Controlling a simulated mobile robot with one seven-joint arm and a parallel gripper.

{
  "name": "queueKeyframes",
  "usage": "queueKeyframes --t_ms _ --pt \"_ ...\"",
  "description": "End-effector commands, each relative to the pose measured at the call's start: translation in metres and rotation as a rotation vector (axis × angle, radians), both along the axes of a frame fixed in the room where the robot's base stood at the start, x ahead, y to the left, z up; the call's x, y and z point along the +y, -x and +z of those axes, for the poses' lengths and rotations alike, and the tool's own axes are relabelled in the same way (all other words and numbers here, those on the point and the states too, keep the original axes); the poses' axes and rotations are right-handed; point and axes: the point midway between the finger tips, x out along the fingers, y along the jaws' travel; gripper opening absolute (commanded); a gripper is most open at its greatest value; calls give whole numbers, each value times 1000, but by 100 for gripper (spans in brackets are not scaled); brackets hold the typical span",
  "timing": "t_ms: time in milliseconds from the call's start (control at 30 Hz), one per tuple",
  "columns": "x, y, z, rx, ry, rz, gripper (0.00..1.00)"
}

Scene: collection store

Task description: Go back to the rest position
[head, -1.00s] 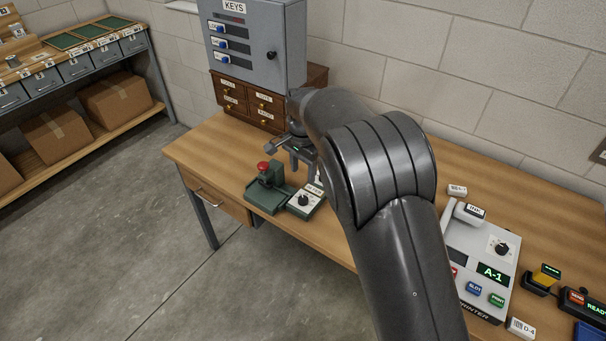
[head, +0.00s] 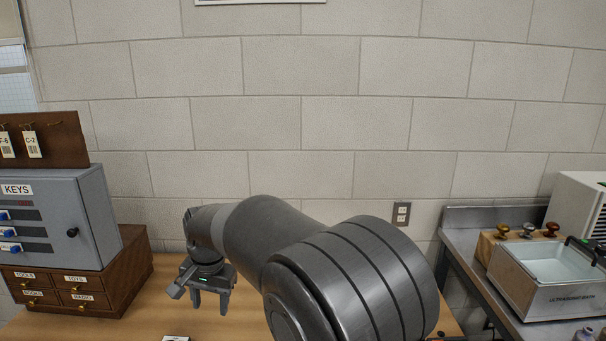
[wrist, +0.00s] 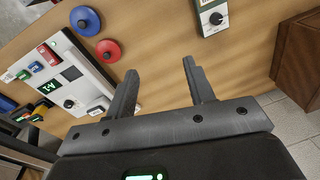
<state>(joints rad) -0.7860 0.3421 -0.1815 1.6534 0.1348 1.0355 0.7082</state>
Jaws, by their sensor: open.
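My gripper (head: 211,296) is open in the head view, its fingers pointing down over the wooden desk. In the wrist view my gripper (wrist: 163,88) shows two fingers spread apart with nothing between them. Bare desk top lies beyond the fingers. My dark arm crosses the lower middle of the head view and hides part of the desk.
A grey key cabinet (head: 88,218) stands on a wooden drawer box (head: 130,272) at left. An ultrasonic bath (head: 545,290) sits on a metal table at right. The wrist view shows a label printer (wrist: 88,75), red knob (wrist: 108,51), blue knob (wrist: 85,20) and green dial box (wrist: 211,14).

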Motion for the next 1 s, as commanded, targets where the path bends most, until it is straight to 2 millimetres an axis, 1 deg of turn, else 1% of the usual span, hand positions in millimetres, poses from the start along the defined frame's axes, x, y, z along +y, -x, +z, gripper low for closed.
queueKeyframes --t_ms 33,100,167,200,267,300,367,400,500,567,600,700,767,900,1000 --pt "-24 0 14 -16 -13 -4 49" --pt "-53 3 29 -35 -25 3 49" --pt "-78 7 41 -54 -34 7 49" --pt "-94 11 48 -66 -39 10 49" --pt "-117 18 58 -87 -44 16 49" --pt "-132 23 64 -102 -47 21 49" --pt "-154 32 71 -124 -48 27 49" --pt "-169 38 76 -138 -49 30 49" --pt "-202 56 85 -177 -45 40 49" --pt "-221 68 90 -202 -40 48 49" --pt "-233 77 92 -218 -36 52 49" --pt "-262 100 95 -257 -20 63 49" --pt "-277 114 96 -282 -7 70 49" --pt "-309 148 93 -337 32 85 49" --pt "-328 173 88 -372 66 94 49"
